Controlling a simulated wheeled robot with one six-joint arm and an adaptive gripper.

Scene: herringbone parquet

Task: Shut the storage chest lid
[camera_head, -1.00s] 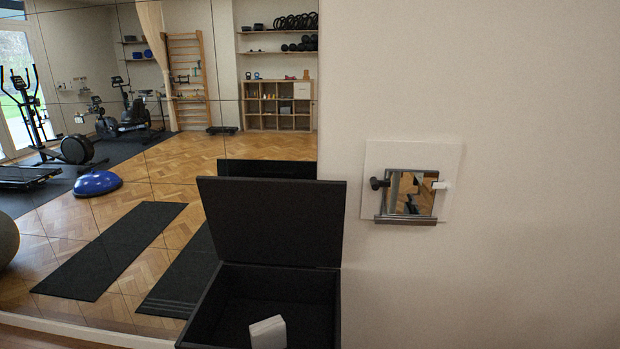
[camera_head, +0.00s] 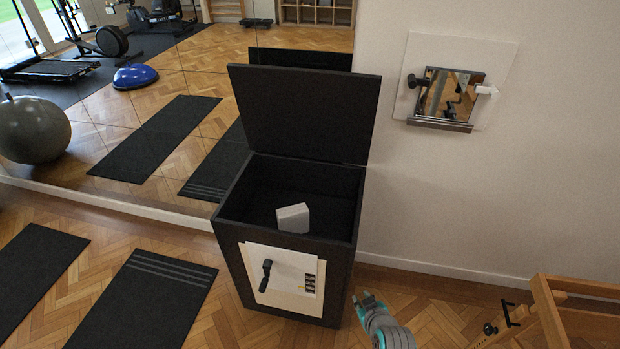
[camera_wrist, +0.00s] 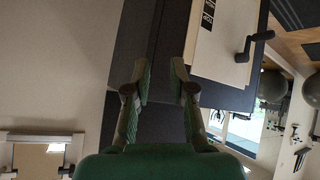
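The black storage chest (camera_head: 245,272) stands against the wall with its lid (camera_head: 305,110) open, tilted up and back near vertical. A small white block (camera_head: 293,218) sits inside it. The chest's front has a pale panel with a black handle (camera_head: 266,275); the panel also shows in the wrist view (camera_wrist: 222,50). A teal and grey part of my arm shows right of the chest, low in the head view. In the wrist view my gripper (camera_wrist: 160,68) is open and empty, its two fingers apart, with the dark chest side behind them. The lid is not clearly visible there.
A mirrored wall (camera_head: 120,195) runs behind and left of the chest. A panel with a small mirror and knobs (camera_head: 447,98) is on the wall to the right. A wooden frame (camera_head: 560,315) stands at lower right. Black mats (camera_head: 145,300) lie on the floor at left.

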